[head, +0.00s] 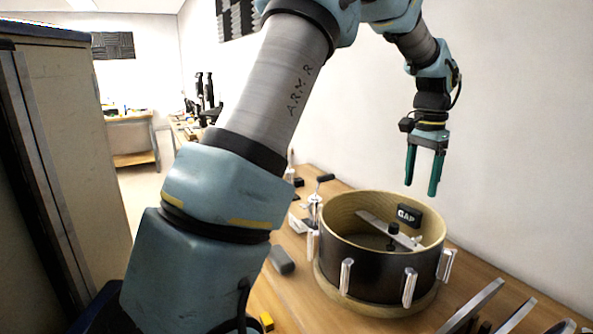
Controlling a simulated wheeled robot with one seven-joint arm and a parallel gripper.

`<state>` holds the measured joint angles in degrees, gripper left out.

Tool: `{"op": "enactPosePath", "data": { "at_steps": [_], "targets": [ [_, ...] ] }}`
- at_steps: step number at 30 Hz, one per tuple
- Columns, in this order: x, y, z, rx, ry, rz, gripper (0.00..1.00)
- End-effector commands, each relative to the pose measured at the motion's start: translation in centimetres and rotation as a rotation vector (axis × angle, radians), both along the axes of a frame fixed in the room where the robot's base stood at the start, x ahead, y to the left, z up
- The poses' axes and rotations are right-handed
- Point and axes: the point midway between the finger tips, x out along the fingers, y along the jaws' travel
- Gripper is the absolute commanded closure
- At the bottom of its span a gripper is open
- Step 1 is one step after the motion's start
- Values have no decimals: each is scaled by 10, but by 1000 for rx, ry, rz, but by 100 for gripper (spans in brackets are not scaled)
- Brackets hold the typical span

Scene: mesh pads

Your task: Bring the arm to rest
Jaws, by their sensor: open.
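My gripper (423,172) hangs at the upper right with its two green fingers pointing down. The fingers are apart and nothing is between them. It is in the air above the back right of a round drum-like vessel (363,281) and apart from it. My arm rises from the lower left, crosses the middle of the view and bends over at the top.
The vessel, with clamps around its side, stands on a wooden bench (290,305). A black block marked GAP (409,215) shows at its rim. A grey block (281,260) lies beside it. A tall cabinet (60,180) stands at left; a white wall (520,120) is behind.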

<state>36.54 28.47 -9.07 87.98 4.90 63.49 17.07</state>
Motion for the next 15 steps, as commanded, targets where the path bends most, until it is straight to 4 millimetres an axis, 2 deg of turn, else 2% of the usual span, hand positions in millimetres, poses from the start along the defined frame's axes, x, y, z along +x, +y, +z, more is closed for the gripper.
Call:
{"op": "enactPosePath", "data": {
  "at_steps": [8,11,15],
  "targets": [
    [8,49,-26,-7,-12,117,29],
    [9,75,-38,-11,-18,182,29],
    [7,120,-60,-20,-30,293,29]
  ]
}}
